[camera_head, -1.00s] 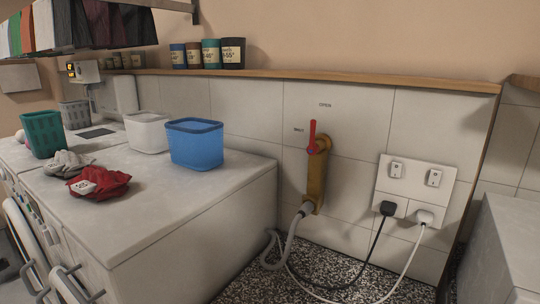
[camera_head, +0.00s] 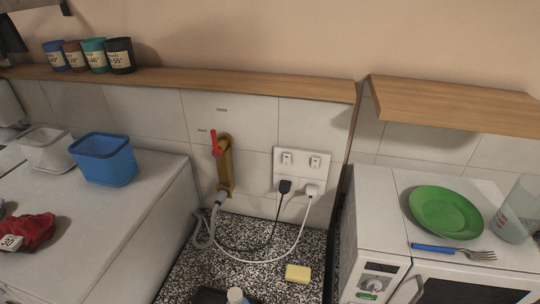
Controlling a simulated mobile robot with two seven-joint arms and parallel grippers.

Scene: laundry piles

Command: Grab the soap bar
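A small yellow block, which looks like the soap bar (camera_head: 298,273), lies on the speckled black-and-white surface, low and right of centre in the head view. It sits below the two plugged-in cables, left of the white appliance. Nothing is seen touching it.
A blue basket (camera_head: 104,158) and a red cloth (camera_head: 28,232) are on the left machine. A green plate (camera_head: 446,212) and a fork (camera_head: 455,251) lie on the right appliance. A hose and cables run behind the soap.

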